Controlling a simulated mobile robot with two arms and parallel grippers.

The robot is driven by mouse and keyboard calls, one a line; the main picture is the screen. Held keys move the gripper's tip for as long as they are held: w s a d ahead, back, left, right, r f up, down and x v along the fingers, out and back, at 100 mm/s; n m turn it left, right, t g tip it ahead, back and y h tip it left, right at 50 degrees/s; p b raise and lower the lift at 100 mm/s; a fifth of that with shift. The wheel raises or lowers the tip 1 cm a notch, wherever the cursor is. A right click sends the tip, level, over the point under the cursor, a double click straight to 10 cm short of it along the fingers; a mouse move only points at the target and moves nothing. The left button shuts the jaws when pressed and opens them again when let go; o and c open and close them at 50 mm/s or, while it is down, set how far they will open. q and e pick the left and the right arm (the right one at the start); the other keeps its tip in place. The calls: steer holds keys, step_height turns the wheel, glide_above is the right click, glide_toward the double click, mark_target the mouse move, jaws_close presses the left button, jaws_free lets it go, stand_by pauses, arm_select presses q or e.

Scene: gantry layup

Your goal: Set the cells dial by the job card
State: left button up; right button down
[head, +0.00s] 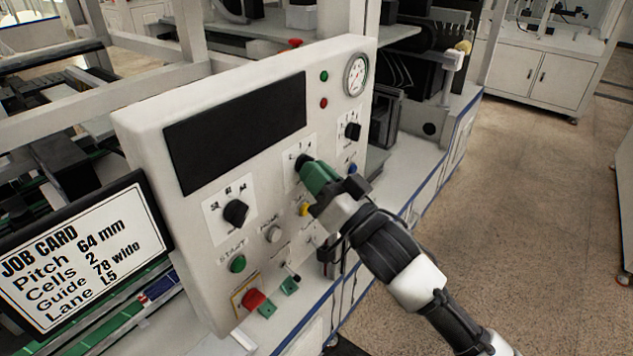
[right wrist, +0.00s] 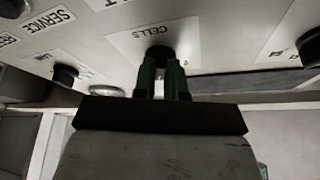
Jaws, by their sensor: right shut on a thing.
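The job card (head: 75,258) stands at the left of the head view and reads Pitch 64 mm, Cells 2, Guide 78 wide, Lane L5. The cells dial (head: 303,162) is a black knob in the middle of the white control panel (head: 150,130). My right gripper (head: 312,172) has its green fingers shut on this dial. In the right wrist view the fingers (right wrist: 163,70) hold the black knob (right wrist: 160,54) beside the label CELLS. The dial's pointer is hidden, so I cannot tell its setting. My left gripper is not in view.
Another black dial (head: 236,212) is at the panel's left and one (head: 352,131) at its right. A green START button (head: 237,263), a red knob (head: 254,299) and a yellow button (head: 304,208) lie below. A gauge (head: 356,75) is at the top right. Open floor (head: 530,170) lies to the right.

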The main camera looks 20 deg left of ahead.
steer(key=shift+w+d+r+n+g+y+b, duration=0.15)
steer(key=shift+n+g+y+b, duration=0.3)
steer(key=shift+n+g, duration=1.9)
steer(key=shift+w+a+r+n+g+y+b, duration=0.15)
steer(key=shift+n+g+b, duration=0.6)
steer(key=shift+n, duration=3.25)
steer(key=shift+w+d+r+n+g+y+b, duration=0.15)
steer(key=shift+n+g+y+b, duration=0.25)
steer(key=shift+n+g, duration=2)
steer(key=shift+f+n+t, duration=0.1)
steer(key=shift+n+t, duration=0.6)
steer(key=shift+n, duration=0.35)
steer(key=c, duration=1.3)
jaws_free()
steer(key=shift+o, duration=0.6)
steer(key=shift+s+f, duration=0.1)
steer(key=shift+f, duration=0.05)
steer(key=shift+f, duration=0.1)
